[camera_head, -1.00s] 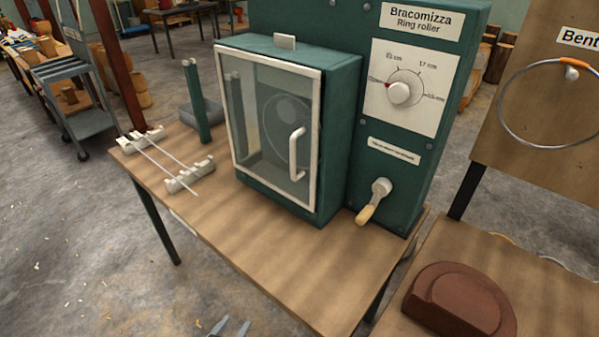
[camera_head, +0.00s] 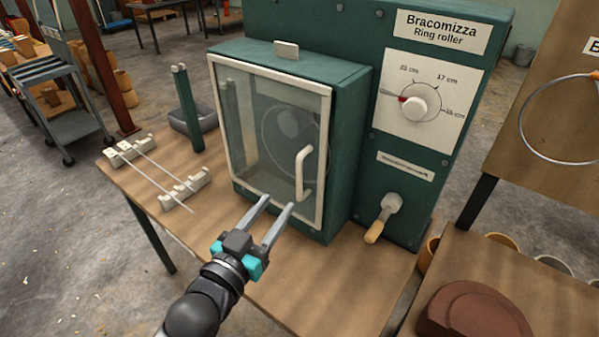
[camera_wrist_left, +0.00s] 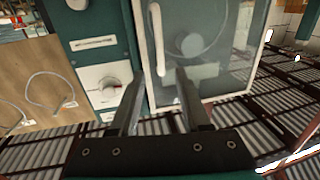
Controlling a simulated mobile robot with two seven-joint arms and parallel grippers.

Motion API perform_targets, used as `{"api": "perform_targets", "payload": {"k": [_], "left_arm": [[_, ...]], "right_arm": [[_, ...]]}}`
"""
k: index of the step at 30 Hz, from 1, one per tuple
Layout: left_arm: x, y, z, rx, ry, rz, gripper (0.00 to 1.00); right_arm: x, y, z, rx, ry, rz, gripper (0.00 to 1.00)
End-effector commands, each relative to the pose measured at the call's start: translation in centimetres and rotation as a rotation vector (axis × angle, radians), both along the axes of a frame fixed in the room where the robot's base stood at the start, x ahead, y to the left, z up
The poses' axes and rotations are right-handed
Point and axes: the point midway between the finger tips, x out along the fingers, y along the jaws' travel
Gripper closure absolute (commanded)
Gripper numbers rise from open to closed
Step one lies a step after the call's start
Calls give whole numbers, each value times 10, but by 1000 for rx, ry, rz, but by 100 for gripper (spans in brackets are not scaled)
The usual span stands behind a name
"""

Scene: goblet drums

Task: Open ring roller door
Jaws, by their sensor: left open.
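The ring roller (camera_head: 413,150) is a dark green machine on a wooden table. Its glazed door (camera_head: 238,135) with a cream frame is shut. The door's white handle (camera_head: 301,173) stands upright at the door's right side; in the left wrist view the handle (camera_wrist_left: 157,38) shows above the fingers. My left gripper (camera_head: 278,205) is open and empty, in front of the door's lower part and below the handle. In the left wrist view its two fingers (camera_wrist_left: 158,88) are apart, the handle between their lines and farther off. My right gripper is not in view.
The machine has a dial (camera_head: 419,103) and a crank with a wooden grip (camera_head: 374,231) right of the door. White rod holders (camera_head: 186,189) and a green post (camera_head: 187,110) stand left. A brown block (camera_head: 473,312) lies at lower right. The table front is clear.

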Motion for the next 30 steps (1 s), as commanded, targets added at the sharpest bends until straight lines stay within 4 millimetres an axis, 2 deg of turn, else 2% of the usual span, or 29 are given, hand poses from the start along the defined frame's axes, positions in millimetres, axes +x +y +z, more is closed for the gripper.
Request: {"api": "perform_targets", "payload": {"k": [12, 18, 24, 30], "left_arm": [[64, -30, 0, 0, -1, 0, 53], [88, -41, 0, 0, 1, 0, 53], [99, -46, 0, 1, 0, 0, 53], [101, -47, 0, 1, 0, 0, 53]], "right_arm": [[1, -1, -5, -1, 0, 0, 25], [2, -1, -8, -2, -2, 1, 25], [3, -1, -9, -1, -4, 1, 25], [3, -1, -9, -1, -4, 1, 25]]}}
